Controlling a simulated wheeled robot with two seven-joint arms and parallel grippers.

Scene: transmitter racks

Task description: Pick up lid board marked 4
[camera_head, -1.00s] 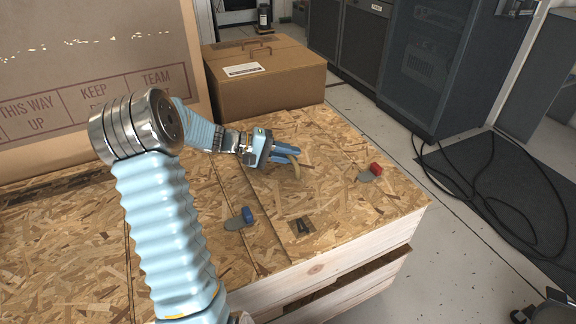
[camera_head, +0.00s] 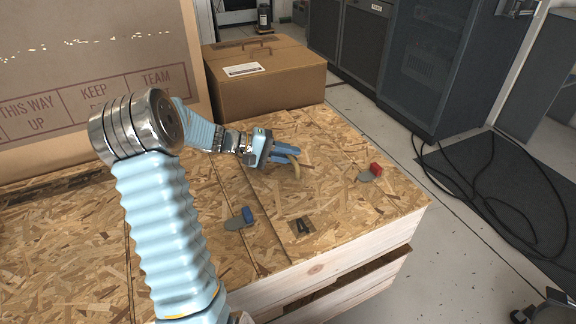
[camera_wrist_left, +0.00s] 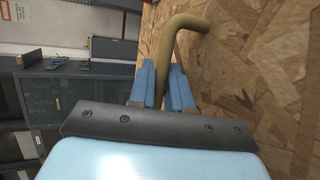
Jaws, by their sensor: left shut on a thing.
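The lid board marked 4 (camera_head: 325,205) is a wood-chip panel on top of the wooden crate, with a dark stencilled mark (camera_head: 302,226) near its front edge. The mark is too small to read surely. A tan bent handle (camera_head: 296,170) rises from the board; it also shows in the left wrist view (camera_wrist_left: 181,30). My left gripper (camera_head: 287,153) has its blue fingers on both sides of this handle and is shut on it. The fingers also show in the wrist view (camera_wrist_left: 162,88). The board lies flat, level with its neighbours. My right gripper is not in view.
A brown cardboard box (camera_head: 265,85) stands behind, and a large carton (camera_head: 90,60) at the left. Dark racks (camera_head: 425,65) and loose cables (camera_head: 485,185) are at the right.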

